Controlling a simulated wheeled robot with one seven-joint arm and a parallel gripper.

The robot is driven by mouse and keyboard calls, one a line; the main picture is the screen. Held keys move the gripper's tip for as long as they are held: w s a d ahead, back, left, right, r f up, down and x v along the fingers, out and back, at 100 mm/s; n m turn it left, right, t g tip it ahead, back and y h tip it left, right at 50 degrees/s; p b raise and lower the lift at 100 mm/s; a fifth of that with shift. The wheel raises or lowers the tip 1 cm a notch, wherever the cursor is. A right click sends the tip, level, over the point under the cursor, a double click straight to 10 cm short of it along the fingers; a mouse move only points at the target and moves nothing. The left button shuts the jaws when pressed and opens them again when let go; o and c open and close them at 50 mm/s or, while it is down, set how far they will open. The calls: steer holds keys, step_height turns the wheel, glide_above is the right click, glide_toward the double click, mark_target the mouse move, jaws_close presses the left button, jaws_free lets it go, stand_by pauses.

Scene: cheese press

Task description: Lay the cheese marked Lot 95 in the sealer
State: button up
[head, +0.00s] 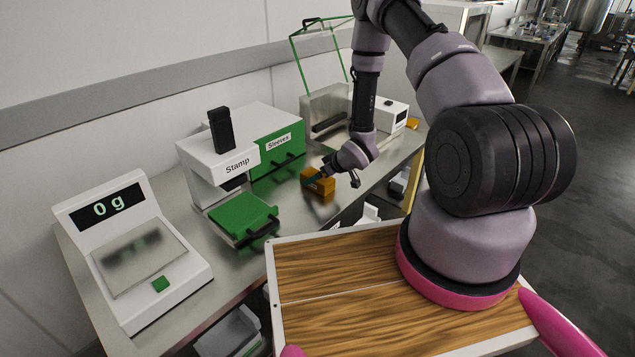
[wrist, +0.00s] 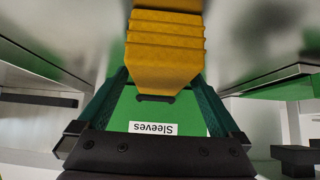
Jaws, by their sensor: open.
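An orange-yellow cheese block (head: 318,187) sits on the steel bench, in front of the Sleeves box. No lot mark can be read on it. In the wrist view the ridged cheese (wrist: 165,45) fills the top middle, with its near end by my fingertips. My gripper (head: 317,179) is at the cheese in the head view. In the wrist view my gripper (wrist: 162,78) is open, with a green finger on either side of the cheese's near end. The likely sealer (head: 325,108), a metal machine with a raised green frame, stands farther back; it bears no readable label.
The green Sleeves box (head: 277,140) and Stamp press (head: 215,160) with its green plate stand left of the cheese. A scale (head: 135,250) reading 0 g is nearest. Another orange piece (head: 412,124) lies at the far right. A wooden-topped tray (head: 340,265) is in front.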

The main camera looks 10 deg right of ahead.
jaws_close()
steer(key=shift+r, duration=0.1)
steer(key=s+d+r+m+t+h, duration=0.1)
steer(key=d+r+m+h, duration=0.3)
steer(key=r, duration=0.8)
steer(key=d+r+m+t+h, duration=0.1)
steer(key=d+r+m, duration=0.3)
steer(key=r, duration=0.7)
steer(key=s+d+f, duration=0.1)
steer(key=s+f, duration=0.4)
steer(key=shift+s+d+f+n, duration=0.2)
steer(key=shift+d+f+n, duration=0.15)
steer(key=shift+n, duration=0.05)
